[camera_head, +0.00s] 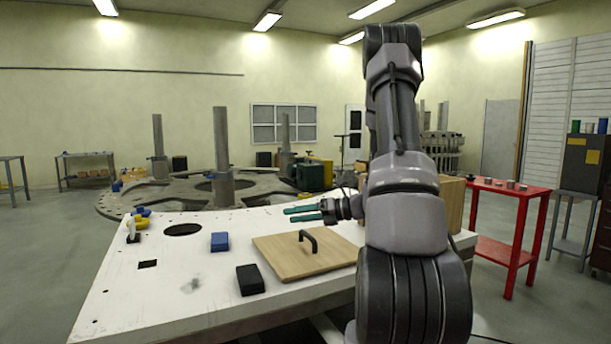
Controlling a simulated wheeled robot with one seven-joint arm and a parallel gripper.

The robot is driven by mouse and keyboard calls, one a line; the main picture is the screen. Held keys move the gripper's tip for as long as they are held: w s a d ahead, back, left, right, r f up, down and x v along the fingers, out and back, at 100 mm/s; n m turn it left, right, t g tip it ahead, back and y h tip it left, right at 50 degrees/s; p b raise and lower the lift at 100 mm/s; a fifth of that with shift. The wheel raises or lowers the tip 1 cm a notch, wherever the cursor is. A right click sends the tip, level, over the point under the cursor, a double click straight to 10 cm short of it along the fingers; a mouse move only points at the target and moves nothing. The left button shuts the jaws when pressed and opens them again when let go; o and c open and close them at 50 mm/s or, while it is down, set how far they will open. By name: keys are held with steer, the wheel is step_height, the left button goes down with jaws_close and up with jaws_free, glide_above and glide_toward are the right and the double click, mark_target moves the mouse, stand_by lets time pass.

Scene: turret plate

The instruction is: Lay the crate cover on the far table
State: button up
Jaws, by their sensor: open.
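The crate cover (283,261) is a flat square wooden board with a dark arched handle (309,238) standing near its middle. It lies on the white table (130,297) in front of me. My gripper (304,213) is open and empty, with teal fingertips pointing left. It appears above the cover's far edge, apart from the handle. A wooden crate (452,204) stands at the table's right end, partly hidden behind my arm. Which table counts as the far one is unclear; a grey table (87,155) stands at the far left wall and a red table (511,187) at the right.
A blue block (220,241) and a black block (250,280) lie left of the cover. Yellow and blue items (141,219) sit at the table's left edge. A large round turret plate (160,197) with posts lies behind. The red table holds several small cylinders.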

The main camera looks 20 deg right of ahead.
steer(key=s+a+r+n+g+h, duration=0.25)
steer(key=s+a+r+n, duration=0.25)
steer(key=s+n, duration=0.25)
steer(key=s+a+r+n+g+h, duration=0.2)
steer(key=s+a+r+n+g, duration=0.3)
steer(key=n, duration=0.4)
steer(key=s+d+r+n+t+h, duration=0.2)
steer(key=s+r+n+t+h, duration=0.3)
steer(key=s+n, duration=0.5)
step_height(320, 180, up, 3)
steer(key=n+h, duration=0.1)
steer(key=n, duration=0.2)
steer(key=shift+f, duration=0.15)
steer(key=shift+t, duration=0.25)
